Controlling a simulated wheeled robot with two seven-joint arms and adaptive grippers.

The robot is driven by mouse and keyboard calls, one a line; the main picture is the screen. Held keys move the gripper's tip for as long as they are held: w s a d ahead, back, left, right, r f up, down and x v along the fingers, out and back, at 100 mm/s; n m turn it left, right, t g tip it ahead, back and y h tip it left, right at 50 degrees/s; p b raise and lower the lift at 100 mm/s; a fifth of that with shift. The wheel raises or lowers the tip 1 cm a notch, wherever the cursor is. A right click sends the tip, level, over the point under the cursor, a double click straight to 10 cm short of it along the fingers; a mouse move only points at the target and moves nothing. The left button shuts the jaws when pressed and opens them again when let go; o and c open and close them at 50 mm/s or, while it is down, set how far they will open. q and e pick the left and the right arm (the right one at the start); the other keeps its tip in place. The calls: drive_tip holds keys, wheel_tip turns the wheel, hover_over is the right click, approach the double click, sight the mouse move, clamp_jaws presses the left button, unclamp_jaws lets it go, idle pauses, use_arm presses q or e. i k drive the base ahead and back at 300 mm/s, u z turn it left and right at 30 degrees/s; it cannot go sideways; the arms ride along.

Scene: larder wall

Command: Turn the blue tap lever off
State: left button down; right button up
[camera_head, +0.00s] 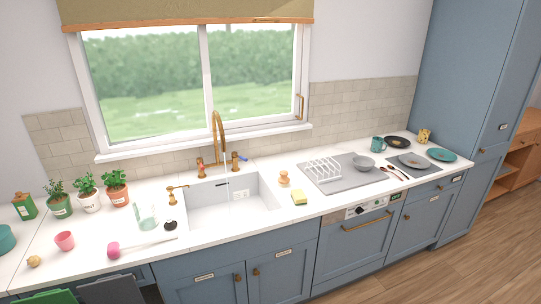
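The blue tap lever (242,157) is small and sits on the right brass tap valve (235,162) behind the sink. It points to the right and slightly back. The tall brass spout (215,130) curves up between this valve and a left brass valve (201,167), which has a reddish part. A thin pale streak, apparently running water, drops from the spout into the white sink (262,190). Neither of my grippers is in view.
Potted herbs (88,190), a glass jar (146,214) and a pink-ended brush (114,249) stand or lie left of the sink. A yellow sponge (299,198) and a dish rack (323,170) are to its right. Counter in front of the sink is narrow and clear.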

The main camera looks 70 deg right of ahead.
sight(234, 154)
drive_tip(key=z, duration=1.55)
drive_tip(key=k, duration=0.55)
drive_tip(key=z, duration=0.35)
drive_tip(key=i, duration=0.7)
drive_tip(key=z, duration=0.85)
drive_tip(key=i, duration=0.75)
drive_tip(key=u, duration=0.7)
drive_tip(key=i, duration=0.9)
drive_tip(key=u, duration=0.95)
